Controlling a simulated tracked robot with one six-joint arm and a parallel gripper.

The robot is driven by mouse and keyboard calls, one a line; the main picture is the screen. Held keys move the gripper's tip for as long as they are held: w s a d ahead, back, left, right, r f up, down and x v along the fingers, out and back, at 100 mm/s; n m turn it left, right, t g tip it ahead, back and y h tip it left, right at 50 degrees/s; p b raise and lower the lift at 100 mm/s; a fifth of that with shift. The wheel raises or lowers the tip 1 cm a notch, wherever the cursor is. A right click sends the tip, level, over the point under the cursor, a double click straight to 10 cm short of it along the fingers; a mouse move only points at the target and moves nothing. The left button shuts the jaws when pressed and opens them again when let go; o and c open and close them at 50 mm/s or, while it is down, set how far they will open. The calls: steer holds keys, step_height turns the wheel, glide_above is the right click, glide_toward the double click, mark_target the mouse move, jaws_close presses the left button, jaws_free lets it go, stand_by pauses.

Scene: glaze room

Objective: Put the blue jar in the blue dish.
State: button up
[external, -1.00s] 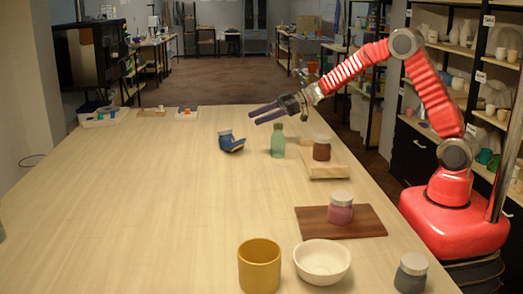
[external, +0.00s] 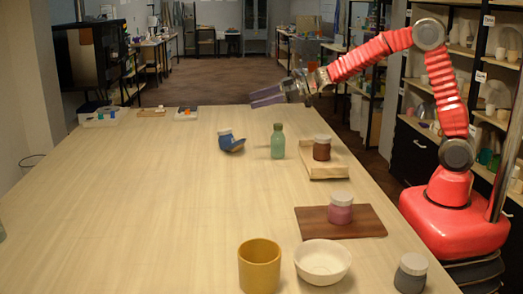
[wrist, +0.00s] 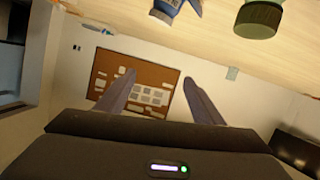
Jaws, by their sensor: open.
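A blue jar (external: 225,139) with a pale lid appears tilted in or against a small darker blue dish (external: 236,147) in the middle of the table. At this size I cannot tell fully whether it rests inside. Part of the blue and white pair shows at the top edge of the wrist view, cut off. My gripper (external: 251,100) is open and empty, raised above and beyond the pair. Its two spread fingers also show in the wrist view (wrist: 159,76), with nothing between them.
A green bottle (external: 278,142) stands right of the dish. A brown jar (external: 322,148) is on a light wooden board (external: 325,172). A pink jar (external: 340,208), yellow cup (external: 259,266), white bowl (external: 322,262) and grey jar (external: 411,273) stand nearer.

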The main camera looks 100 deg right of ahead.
steer(key=s+a+r+m+g+h, duration=0.35)
steer(key=s+a+r, duration=0.25)
steer(key=s+a, duration=0.55)
steer(key=s+a+f+n+g+y, duration=0.1)
steer(key=s+a+f+g+y, duration=0.1)
steer(key=s+a+f, duration=0.3)
steer(key=s+a+f+n+g+y, duration=0.1)
steer(key=s+a+f, duration=0.4)
steer(key=s+a, duration=0.9)
steer(key=s+g+y, duration=0.1)
steer(key=s+g, duration=0.1)
steer(key=s, duration=0.4)
steer(key=shift+a, duration=0.15)
steer(key=shift+o, duration=0.5)
steer(key=shift+n+g+y, duration=0.25)
